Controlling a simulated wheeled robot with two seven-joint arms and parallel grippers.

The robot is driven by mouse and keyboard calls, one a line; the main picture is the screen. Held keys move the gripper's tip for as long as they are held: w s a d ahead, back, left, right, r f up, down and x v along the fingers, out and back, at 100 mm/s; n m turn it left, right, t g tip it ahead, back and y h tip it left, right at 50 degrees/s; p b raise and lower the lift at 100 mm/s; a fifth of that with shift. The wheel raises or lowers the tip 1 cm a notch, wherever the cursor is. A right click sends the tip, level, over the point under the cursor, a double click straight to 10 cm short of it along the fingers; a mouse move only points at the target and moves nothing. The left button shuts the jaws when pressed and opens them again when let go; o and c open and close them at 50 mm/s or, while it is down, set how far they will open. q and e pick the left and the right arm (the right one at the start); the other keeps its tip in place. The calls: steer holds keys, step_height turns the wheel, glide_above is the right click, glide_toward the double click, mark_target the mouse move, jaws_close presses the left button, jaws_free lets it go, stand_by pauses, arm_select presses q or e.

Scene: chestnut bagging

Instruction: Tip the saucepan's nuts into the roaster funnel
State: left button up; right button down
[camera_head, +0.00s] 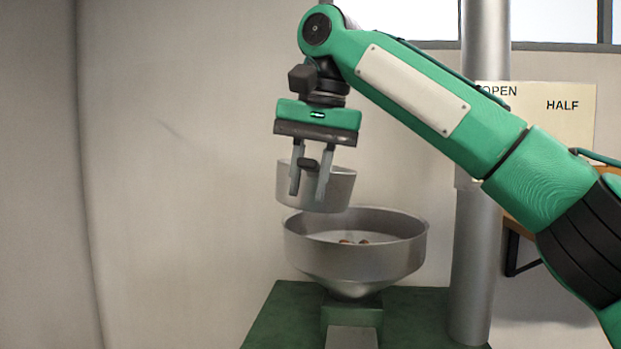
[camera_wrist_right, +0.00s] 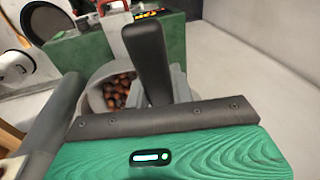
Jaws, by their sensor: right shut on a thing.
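The metal saucepan (camera_head: 338,189) hangs above the back left rim of the roaster funnel (camera_head: 355,262), close to upright with a slight tilt. My right gripper (camera_head: 309,185) is shut on its dark handle, which also shows in the right wrist view (camera_wrist_right: 148,62). Brown nuts (camera_wrist_right: 117,91) lie inside the saucepan in the right wrist view. A few brown nuts (camera_head: 352,241) show in the funnel bowl in the head view. My left gripper is not in view.
The funnel stands on a green base (camera_head: 285,318). A grey metal post (camera_head: 477,250) rises just right of it. A sign reading OPEN and HALF (camera_head: 565,108) is behind my right arm. Free room lies left of the funnel.

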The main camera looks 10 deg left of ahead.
steer(key=shift+a+h, duration=0.3)
steer(key=shift+h, duration=0.5)
steer(key=shift+d+r, duration=0.1)
steer(key=shift+r, duration=1)
steer(key=shift+s+r, duration=0.1)
steer(key=shift+r, duration=0.4)
steer(key=shift+w+f, duration=0.1)
steer(key=shift+w, duration=0.1)
steer(key=shift+s, duration=0.1)
